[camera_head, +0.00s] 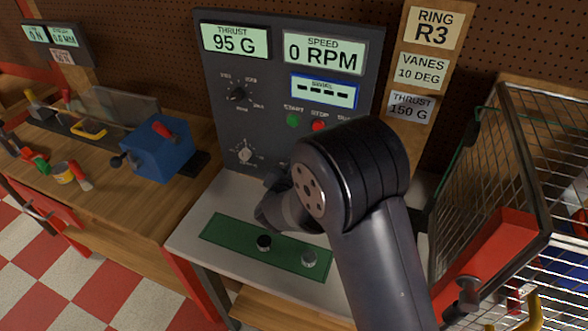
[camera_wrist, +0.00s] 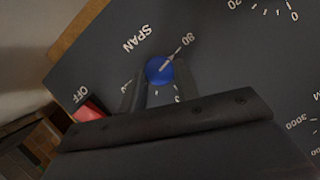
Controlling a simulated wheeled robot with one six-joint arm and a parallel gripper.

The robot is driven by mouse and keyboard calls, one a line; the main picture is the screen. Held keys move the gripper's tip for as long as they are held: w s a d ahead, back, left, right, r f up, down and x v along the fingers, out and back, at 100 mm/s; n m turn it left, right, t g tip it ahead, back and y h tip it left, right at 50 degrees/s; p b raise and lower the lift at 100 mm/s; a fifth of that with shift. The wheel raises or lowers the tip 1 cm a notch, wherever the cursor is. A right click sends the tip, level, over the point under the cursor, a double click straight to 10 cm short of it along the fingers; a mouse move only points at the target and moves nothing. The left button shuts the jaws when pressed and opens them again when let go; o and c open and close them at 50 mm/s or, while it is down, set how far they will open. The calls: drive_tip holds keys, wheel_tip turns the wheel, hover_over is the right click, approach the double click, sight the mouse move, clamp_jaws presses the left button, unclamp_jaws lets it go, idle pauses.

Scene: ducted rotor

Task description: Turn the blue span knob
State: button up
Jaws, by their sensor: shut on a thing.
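The blue span knob (camera_wrist: 159,70) shows in the wrist view, on the dark panel beside the label SPAN. Its white pointer line aims toward the mark 80. My gripper (camera_wrist: 161,84) is shut on the knob, with one finger on each side of it. In the head view my arm stands in front of the lower panel and hides the blue knob and my fingertips. The panel (camera_head: 270,90) reads THRUST 95 G and SPEED 0 RPM.
A black knob (camera_head: 237,94) and a pale knob (camera_head: 245,155) sit on the panel's left side. Green (camera_head: 293,120) and red (camera_head: 319,126) buttons are above my arm. A green mat (camera_head: 225,232) lies on the bench. A wire cage (camera_head: 510,130) stands close on the right.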

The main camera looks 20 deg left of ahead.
drive_tip(key=o, duration=1)
drive_tip(key=b+v, duration=0.2)
drive_tip(key=v, duration=0.8)
drive_tip(key=shift+s+r, duration=0.1)
drive_tip(key=shift+s, duration=0.3)
drive_tip(key=p+x, duration=0.1)
drive_tip(key=x, duration=1)
